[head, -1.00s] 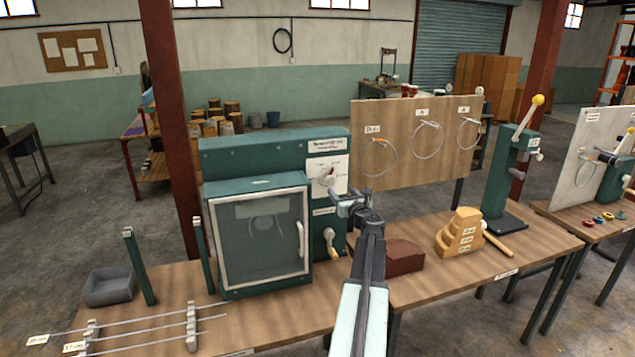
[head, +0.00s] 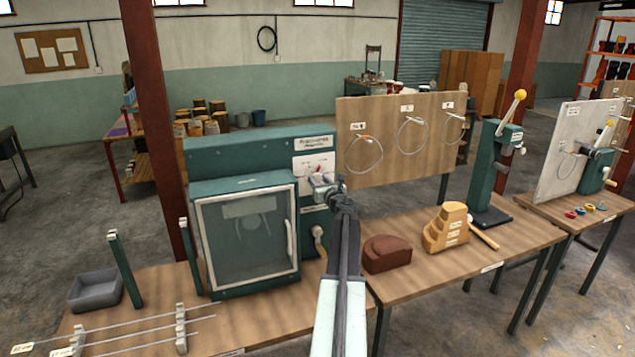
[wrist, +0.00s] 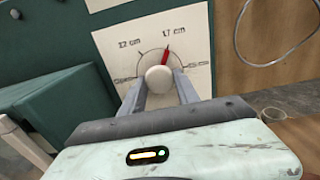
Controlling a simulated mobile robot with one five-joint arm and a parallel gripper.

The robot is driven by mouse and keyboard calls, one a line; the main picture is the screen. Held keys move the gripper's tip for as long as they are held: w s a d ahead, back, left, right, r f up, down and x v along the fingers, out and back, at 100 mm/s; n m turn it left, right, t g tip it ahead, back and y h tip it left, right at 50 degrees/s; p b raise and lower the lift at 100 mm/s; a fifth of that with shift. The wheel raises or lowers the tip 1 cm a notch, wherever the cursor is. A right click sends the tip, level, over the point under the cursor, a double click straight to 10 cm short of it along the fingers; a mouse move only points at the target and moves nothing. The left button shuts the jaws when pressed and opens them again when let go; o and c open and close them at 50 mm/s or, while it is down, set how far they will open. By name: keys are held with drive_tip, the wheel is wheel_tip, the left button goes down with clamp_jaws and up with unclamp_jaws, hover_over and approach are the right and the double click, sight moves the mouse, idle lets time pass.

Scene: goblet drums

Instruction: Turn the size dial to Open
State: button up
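The size dial (wrist: 160,79) has a round pale knob and a red pointer on a white plate (wrist: 140,30) of the green machine (head: 240,160). In the head view my gripper (head: 325,187) covers part of the dial.
Below the dial is a crank handle (head: 319,240). The machine's glazed door (head: 246,235) is left of it. A board with wire rings (head: 375,165) stands to the right. A brown block (head: 387,254) and a stepped wooden block (head: 446,228) sit on the bench.

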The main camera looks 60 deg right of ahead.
clamp_jaws()
drive_tip(key=shift+n, duration=0.3)
drive_tip(key=n, duration=0.5)
drive_tip(key=shift+n, duration=0.3)
drive_tip(key=n, duration=0.5)
drive_tip(key=shift+s, duration=0.1)
drive_tip(key=n, duration=0.6)
drive_tip(key=shift+d+n, duration=0.1)
drive_tip(key=shift+n, duration=0.2)
drive_tip(key=n, duration=0.6)
drive_tip(key=shift+r, duration=0.1)
